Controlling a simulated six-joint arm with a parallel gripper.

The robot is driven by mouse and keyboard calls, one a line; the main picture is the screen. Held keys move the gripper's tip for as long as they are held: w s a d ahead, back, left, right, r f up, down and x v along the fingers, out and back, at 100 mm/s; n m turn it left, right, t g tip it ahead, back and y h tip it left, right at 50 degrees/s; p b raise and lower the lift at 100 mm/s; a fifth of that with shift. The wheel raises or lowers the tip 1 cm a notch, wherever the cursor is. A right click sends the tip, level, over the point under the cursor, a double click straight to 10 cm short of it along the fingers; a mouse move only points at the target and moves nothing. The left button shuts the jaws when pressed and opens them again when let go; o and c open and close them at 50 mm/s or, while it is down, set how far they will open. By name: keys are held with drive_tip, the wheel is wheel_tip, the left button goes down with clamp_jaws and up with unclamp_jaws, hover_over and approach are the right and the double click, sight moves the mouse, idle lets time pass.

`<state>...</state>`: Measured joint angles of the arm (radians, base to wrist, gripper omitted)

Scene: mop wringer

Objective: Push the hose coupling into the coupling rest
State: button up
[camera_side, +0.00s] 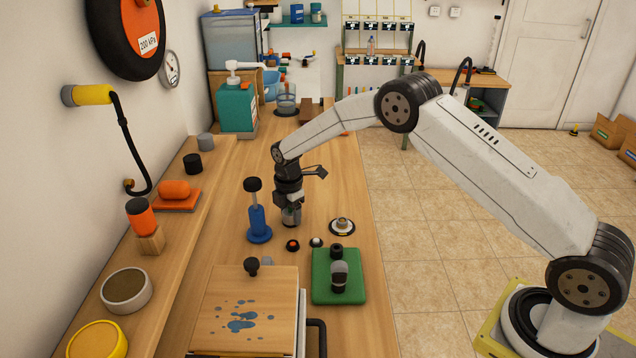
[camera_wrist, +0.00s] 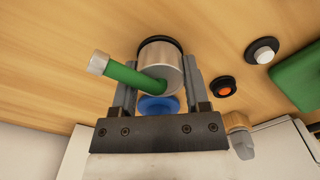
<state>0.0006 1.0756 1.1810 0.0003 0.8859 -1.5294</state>
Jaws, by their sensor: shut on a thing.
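The hose coupling (camera_wrist: 162,68) is a silver cylinder with a green, silver-tipped stem sticking out toward the left in the wrist view. My gripper (camera_side: 291,208) is shut on it, one finger on each side, low over the wooden bench. It shows as a small metal cylinder (camera_side: 291,217) in the side view. A dark ring (camera_wrist: 160,41) edges its far end; I cannot tell if this belongs to the coupling or to a rest under it. A round dark-and-white piece with a metal centre (camera_side: 342,227) lies to the right; I cannot tell if it is the coupling rest.
A blue post with a black knob (camera_side: 258,220) stands close left of my gripper. An orange-centred button (camera_side: 292,246) and a white one (camera_side: 316,242) lie in front. A green block (camera_side: 350,290) and a wooden board (camera_side: 250,300) are nearer the camera.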

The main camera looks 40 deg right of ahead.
drive_tip(key=shift+f, duration=0.15)
idle(0.7)
drive_tip(key=o, duration=1.3)
drive_tip(key=shift+r, duration=3.95)
drive_tip(key=shift+s, duration=0.1)
drive_tip(key=shift+s+r+m, duration=0.4)
drive_tip(key=shift+s+m, duration=0.15)
drive_tip(key=shift+m, duration=0.05)
drive_tip(key=s+r+m+t, duration=0.1)
drive_tip(key=s+m, duration=0.4)
drive_tip(key=s, duration=0.4)
drive_tip(key=s+r+m, duration=0.1)
drive_tip(key=s+m, duration=0.5)
drive_tip(key=s, duration=0.3)
drive_tip(key=s+r+m+t, duration=0.1)
drive_tip(key=s+m, duration=0.4)
drive_tip(key=s, duration=0.5)
drive_tip(key=shift+s+r+t, duration=0.1)
drive_tip(key=shift+r+t, duration=0.2)
